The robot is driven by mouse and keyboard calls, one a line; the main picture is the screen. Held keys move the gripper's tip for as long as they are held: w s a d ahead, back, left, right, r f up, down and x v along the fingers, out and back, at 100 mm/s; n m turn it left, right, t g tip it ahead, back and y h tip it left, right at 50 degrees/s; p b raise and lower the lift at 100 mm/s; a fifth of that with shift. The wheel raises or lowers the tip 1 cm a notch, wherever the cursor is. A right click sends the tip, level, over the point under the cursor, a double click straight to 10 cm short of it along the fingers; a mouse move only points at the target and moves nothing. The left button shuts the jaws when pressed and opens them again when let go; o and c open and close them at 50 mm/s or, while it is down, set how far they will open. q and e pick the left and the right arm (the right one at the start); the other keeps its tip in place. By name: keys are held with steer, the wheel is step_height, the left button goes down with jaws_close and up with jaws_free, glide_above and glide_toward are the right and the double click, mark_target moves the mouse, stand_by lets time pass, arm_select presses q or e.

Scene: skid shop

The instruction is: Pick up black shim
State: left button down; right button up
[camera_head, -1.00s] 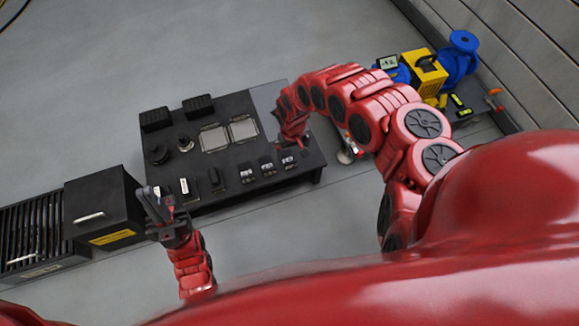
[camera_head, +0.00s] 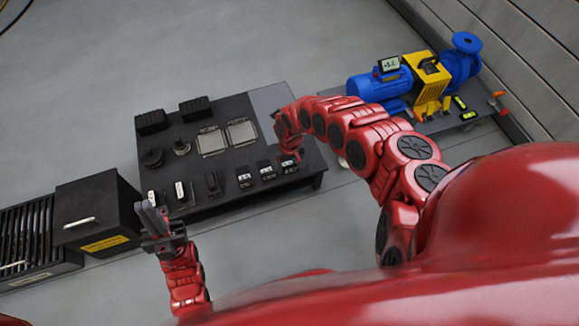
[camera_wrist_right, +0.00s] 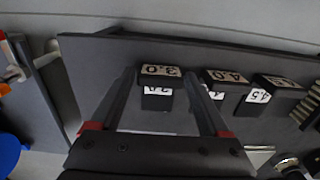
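Several small black blocks with white number labels stand in a row on the dark bench top. In the right wrist view they read 3.0 (camera_wrist_right: 160,92), 4.0 (camera_wrist_right: 228,84) and 4.5 (camera_wrist_right: 272,90). In the head view, black labelled blocks (camera_head: 267,169) line the bench's front edge. My right gripper (camera_wrist_right: 160,78) is open, its fingertips on either side of the 3.0 block; contact cannot be told. It also shows in the head view (camera_head: 297,155) above the bench's right part, mostly hidden by my arm. My left gripper (camera_head: 153,216) is in front of the bench's left corner, apart from the blocks.
A black box with a yellow label (camera_head: 97,212) and a slatted rack (camera_head: 27,240) stand left. A blue pump (camera_head: 380,86) stands right, near the wall.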

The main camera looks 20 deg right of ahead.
steer(key=c, duration=1.1)
steer(key=shift+c, duration=0.2)
steer(key=shift+r, duration=0.1)
